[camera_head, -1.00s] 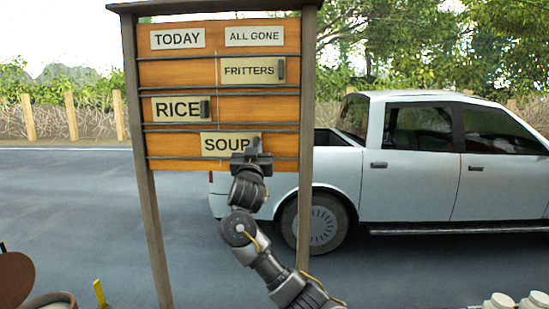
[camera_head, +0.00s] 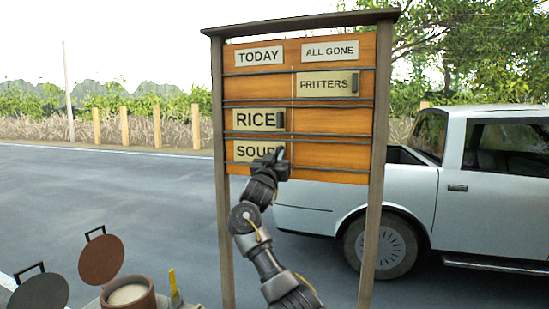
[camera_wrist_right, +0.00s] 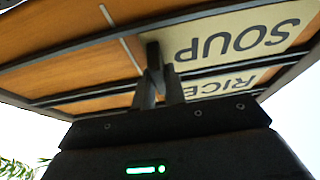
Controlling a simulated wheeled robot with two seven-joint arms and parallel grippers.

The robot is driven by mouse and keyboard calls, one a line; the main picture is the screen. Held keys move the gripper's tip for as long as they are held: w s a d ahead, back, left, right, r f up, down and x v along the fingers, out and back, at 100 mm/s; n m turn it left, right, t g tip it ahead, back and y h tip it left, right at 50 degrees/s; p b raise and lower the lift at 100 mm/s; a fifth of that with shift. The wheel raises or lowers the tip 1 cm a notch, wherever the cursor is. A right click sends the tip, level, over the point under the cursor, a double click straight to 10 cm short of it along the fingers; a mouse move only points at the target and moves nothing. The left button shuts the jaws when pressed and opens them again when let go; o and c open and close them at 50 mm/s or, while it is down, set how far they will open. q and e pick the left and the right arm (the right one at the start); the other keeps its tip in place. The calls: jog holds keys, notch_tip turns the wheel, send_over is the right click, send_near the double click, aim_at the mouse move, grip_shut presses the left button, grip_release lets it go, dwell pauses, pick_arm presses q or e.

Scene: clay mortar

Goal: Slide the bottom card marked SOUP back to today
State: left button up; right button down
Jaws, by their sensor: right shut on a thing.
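The SOUP card (camera_head: 252,151) is a pale card in the bottom row of the wooden menu board. It sits in the left column, under the TODAY label (camera_head: 259,56) and directly below the RICE card (camera_head: 257,120). Its left edge lines up with RICE's. My right gripper (camera_head: 276,160) is shut on the dark handle at the card's right end and covers the end of the word. In the right wrist view the SOUP card (camera_wrist_right: 245,37) appears upside down, with the fingers (camera_wrist_right: 158,85) around the handle. My left gripper is not in view.
The FRITTERS card (camera_head: 322,84) is under ALL GONE (camera_head: 329,50) in the right column. The bottom row is bare on the right. A pickup truck (camera_head: 460,185) stands behind the board. A pot (camera_head: 128,294) and round lids (camera_head: 101,259) are at lower left.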

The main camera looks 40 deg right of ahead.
jog(key=shift+a+r, duration=0.1)
jog(key=shift+r, duration=0.05)
jog(key=c, duration=1.7)
grip_release()
jog(key=shift+w, duration=0.1)
jog(key=shift+o, duration=1.3)
jog(key=shift+w+a, duration=0.1)
jog(key=shift+w, duration=0.05)
jog(key=b+v, duration=0.5)
jog(key=v, duration=0.5)
jog(key=shift+s+a+f+b, duration=0.25)
jog(key=shift+b, duration=0.1)
